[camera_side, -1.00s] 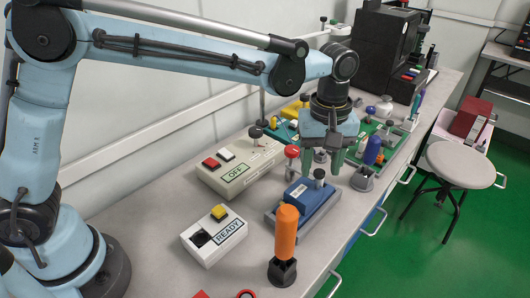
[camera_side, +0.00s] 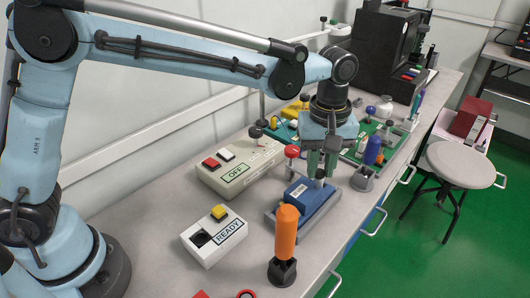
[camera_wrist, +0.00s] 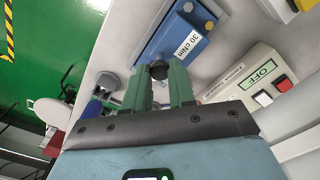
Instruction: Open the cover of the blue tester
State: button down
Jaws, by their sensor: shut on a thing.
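The blue tester (camera_side: 308,203) lies on a grey base on the bench, its cover down as far as I can see. It carries a white label. A black knob (camera_side: 319,182) stands at its far end. My gripper (camera_side: 321,171) points down over that end, its green fingers shut on the knob. In the wrist view the round black knob (camera_wrist: 158,72) shows at the tips of the two green fingers (camera_wrist: 161,82). The blue tester (camera_wrist: 172,30) stretches away beyond it, with a label reading 30 cNm. The fingers partly hide the knob.
An orange-handled tool (camera_side: 286,226) stands upright close in front of the tester. A white READY box (camera_side: 213,236) and a white OFF box (camera_side: 240,168) stand to the left. A blue-handled tool (camera_side: 371,152) stands in a holder to the right, near the bench edge.

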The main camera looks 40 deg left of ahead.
aim_at(304, 180)
jog(key=shift+a+r+h, duration=0.25)
jog(key=shift+a+h, duration=0.6)
jog(key=shift+a+r+h, duration=0.25)
jog(key=shift+a+h, duration=0.6)
jog(key=shift+a+f+h, duration=0.9)
jog(key=shift+a+f, duration=0.05)
jog(key=shift+a, duration=0.85)
jog(key=shift+a+f+h, duration=0.9)
jog(key=shift+a+f, duration=0.1)
jog(key=shift+a, duration=0.85)
jog(key=shift+a+f+h, duration=0.9)
jog(key=shift+a+f, duration=0.05)
jog(key=shift+a, duration=0.85)
jog(key=c, duration=0.9)
grip_release()
jog(key=shift+c, duration=0.2)
